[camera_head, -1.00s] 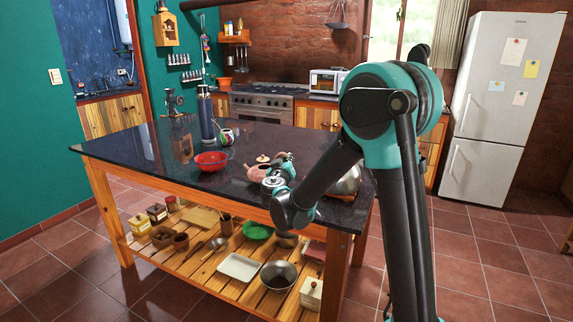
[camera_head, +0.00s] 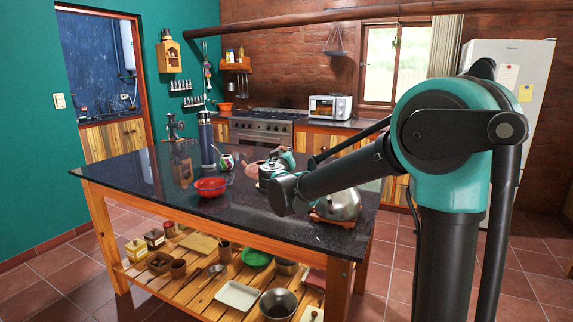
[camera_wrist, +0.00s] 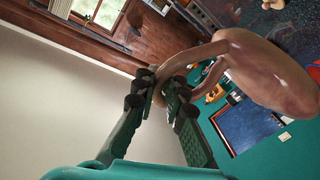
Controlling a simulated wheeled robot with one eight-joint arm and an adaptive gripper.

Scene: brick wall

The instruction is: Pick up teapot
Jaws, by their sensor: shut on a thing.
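The teapot (camera_wrist: 265,75) is glossy pinkish-brown clay with a rounded body and a curved handle. In the wrist view my gripper (camera_wrist: 166,88) is shut on its handle, with the body beyond the fingers. In the head view the teapot (camera_head: 248,168) shows only in part above the dark island top, behind my gripper (camera_head: 282,158) and wrist. From the head view I cannot tell how far its base is from the counter.
The dark island counter (camera_head: 135,195) carries a red bowl (camera_head: 210,187), a dark flask (camera_head: 207,140), a small patterned cup (camera_head: 227,162) and a steel kettle (camera_head: 342,206) beside my arm. A shelf below holds several dishes. A stove (camera_head: 262,130) stands behind.

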